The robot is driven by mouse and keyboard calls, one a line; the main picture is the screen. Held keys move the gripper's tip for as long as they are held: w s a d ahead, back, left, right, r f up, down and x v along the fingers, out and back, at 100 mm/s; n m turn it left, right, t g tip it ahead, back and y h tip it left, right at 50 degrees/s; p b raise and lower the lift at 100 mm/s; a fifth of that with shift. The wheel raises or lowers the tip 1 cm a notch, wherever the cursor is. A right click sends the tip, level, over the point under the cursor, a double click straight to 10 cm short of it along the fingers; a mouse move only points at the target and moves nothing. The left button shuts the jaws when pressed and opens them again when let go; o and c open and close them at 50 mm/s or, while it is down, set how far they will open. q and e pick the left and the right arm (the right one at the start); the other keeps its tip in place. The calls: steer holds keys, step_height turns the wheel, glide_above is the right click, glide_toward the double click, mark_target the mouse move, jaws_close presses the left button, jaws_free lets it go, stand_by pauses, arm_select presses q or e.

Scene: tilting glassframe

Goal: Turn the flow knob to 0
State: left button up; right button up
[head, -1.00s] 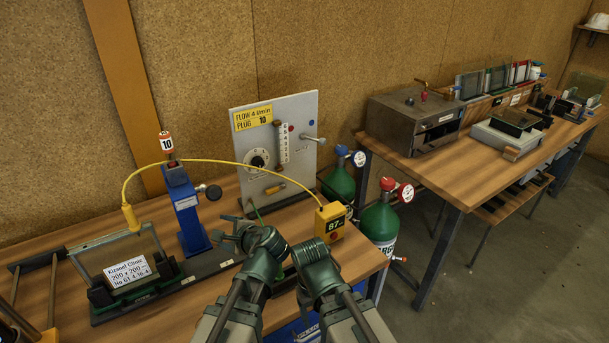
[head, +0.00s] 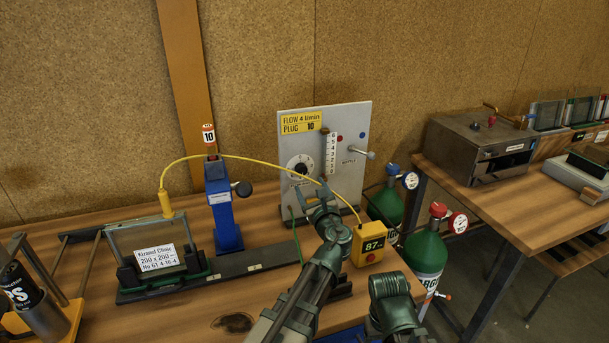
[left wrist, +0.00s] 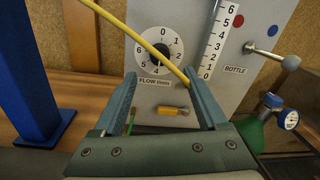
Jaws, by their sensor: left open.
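The flow knob (head: 300,166) is black on a round white numbered dial, on the left of the grey upright panel (head: 345,125). In the left wrist view the knob (left wrist: 162,50) lies ahead, just above and beyond my fingertips, and a yellow cable crosses in front of the dial. I cannot read its pointer surely. A yellow sign (head: 301,122) reads FLOW 4 l/min, PLUG 10. My left gripper (head: 318,192) is open and empty before the panel, below and right of the knob; its fingers (left wrist: 160,82) do not touch the knob. My right arm is low at right, fingers indistinct.
The yellow cable (head: 250,158) arches from the glass frame (head: 145,240) to a yellow meter box (head: 368,246) reading 87. A blue post (head: 222,205) stands left of the panel. A metal lever (head: 360,152) sticks out at right. Gas cylinders (head: 428,250) stand beyond the table.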

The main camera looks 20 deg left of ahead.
mark_target(302, 172)
arm_select(q)
steer(key=x, duration=0.8)
steer(key=shift+c, duration=0.3)
jaws_close()
